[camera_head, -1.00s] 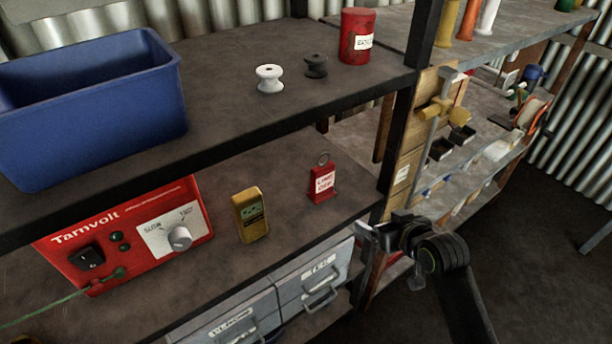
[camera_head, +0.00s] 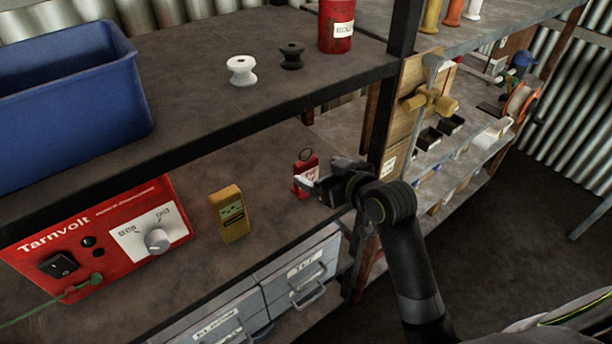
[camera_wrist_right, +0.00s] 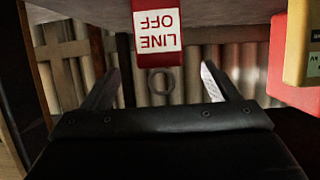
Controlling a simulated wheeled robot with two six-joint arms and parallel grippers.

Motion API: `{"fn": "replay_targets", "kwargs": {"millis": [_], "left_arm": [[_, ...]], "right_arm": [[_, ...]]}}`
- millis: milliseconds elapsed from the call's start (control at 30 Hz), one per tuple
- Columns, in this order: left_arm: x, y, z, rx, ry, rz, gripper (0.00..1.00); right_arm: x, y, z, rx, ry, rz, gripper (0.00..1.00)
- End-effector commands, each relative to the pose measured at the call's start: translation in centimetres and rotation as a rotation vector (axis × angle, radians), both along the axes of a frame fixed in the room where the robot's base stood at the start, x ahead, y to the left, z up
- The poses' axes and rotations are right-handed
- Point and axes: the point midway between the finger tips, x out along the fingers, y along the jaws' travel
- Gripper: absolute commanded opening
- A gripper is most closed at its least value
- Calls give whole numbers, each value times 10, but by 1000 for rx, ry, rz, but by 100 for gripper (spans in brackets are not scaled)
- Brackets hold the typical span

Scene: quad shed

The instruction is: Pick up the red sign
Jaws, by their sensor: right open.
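The red sign (camera_head: 303,174) is a small red tag with a white label and a ring on top. It stands on the middle shelf near its right end. In the right wrist view the red sign (camera_wrist_right: 157,27) appears upside down, its label reading "LINE OFF". There it lies between the lines of the two fingers, just beyond their tips. My right gripper (camera_head: 312,187) is at the sign, open, and partly covers its right side in the head view. In the wrist view the right gripper (camera_wrist_right: 160,80) shows nothing held. My left gripper is not in view.
A yellow meter (camera_head: 230,215) and a red Tamvolt box (camera_head: 110,235) stand left of the sign on the same shelf. The upper shelf edge (camera_head: 250,128) runs above. A black post (camera_head: 385,130) stands close right of the sign. Grey drawers (camera_head: 300,280) sit below.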

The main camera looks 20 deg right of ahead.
Motion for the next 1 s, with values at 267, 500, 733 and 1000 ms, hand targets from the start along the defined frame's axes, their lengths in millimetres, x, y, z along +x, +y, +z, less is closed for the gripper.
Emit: {"fn": "replay_targets", "kwargs": {"millis": [267,500,733,1000], "left_arm": [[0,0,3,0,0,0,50],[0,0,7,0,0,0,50],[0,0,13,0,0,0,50],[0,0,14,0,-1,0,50]], "right_arm": [[26,9,-11,0,0,1,82],[38,12,-16,1,2,1,82],[63,20,-28,1,1,0,82],[73,23,-34,-1,0,-1,82]]}}
